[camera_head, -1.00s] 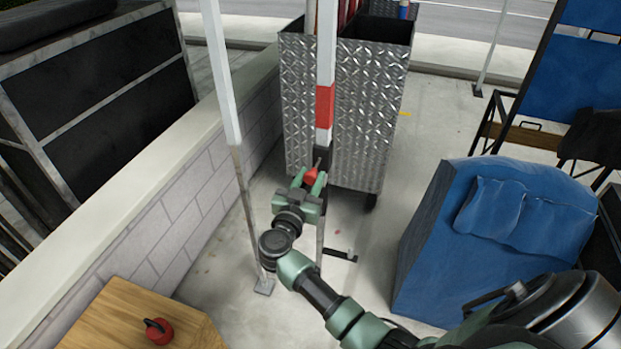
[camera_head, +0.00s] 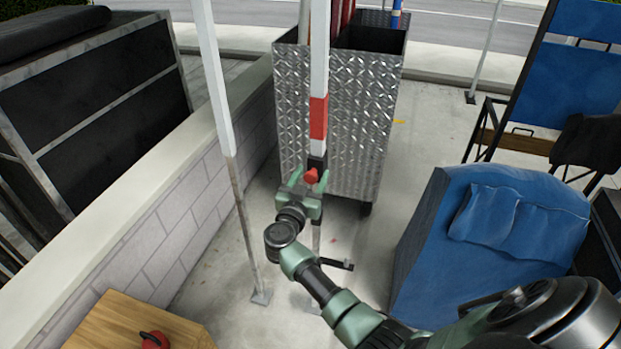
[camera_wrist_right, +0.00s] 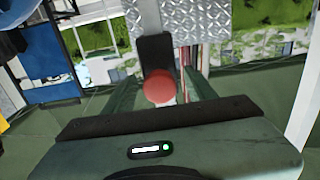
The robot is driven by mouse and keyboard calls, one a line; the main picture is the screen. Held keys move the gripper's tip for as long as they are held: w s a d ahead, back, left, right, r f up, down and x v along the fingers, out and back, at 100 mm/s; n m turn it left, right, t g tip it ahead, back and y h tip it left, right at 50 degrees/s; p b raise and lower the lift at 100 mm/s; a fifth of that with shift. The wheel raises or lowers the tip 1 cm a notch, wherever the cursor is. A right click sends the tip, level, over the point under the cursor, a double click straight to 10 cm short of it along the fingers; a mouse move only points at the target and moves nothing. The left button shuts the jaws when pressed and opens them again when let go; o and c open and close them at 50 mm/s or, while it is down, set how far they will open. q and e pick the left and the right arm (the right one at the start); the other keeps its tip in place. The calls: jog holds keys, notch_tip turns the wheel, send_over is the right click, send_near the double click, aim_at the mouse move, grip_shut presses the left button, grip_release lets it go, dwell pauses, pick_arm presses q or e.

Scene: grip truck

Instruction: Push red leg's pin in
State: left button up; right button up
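The red leg (camera_head: 318,118) is a white upright pole with a red band, standing in front of the metal-plate cart. Its pin has a round red knob (camera_head: 311,176) at a black collar (camera_head: 316,162) below the band. My right gripper (camera_head: 308,181) is at the knob, with its green fingers apart on either side of it. In the right wrist view, the red knob (camera_wrist_right: 159,86) sits in front of the black collar (camera_wrist_right: 155,52), above the dark gripper edge. I cannot tell whether anything touches the knob. My left gripper is not in view.
Another white pole (camera_head: 218,75) stands left of the leg, beside a low block wall (camera_head: 165,225). A diamond-plate cart (camera_head: 365,125) is behind the leg. A blue cushioned piece (camera_head: 430,240) is at right. A wooden box (camera_head: 120,325) is at lower left.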

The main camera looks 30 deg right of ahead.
jog(key=shift+f, duration=0.1)
jog(key=shift+a, duration=0.1)
jog(key=shift+s+a, duration=0.25)
jog(key=b+v, duration=0.1)
jog(key=v, duration=0.6)
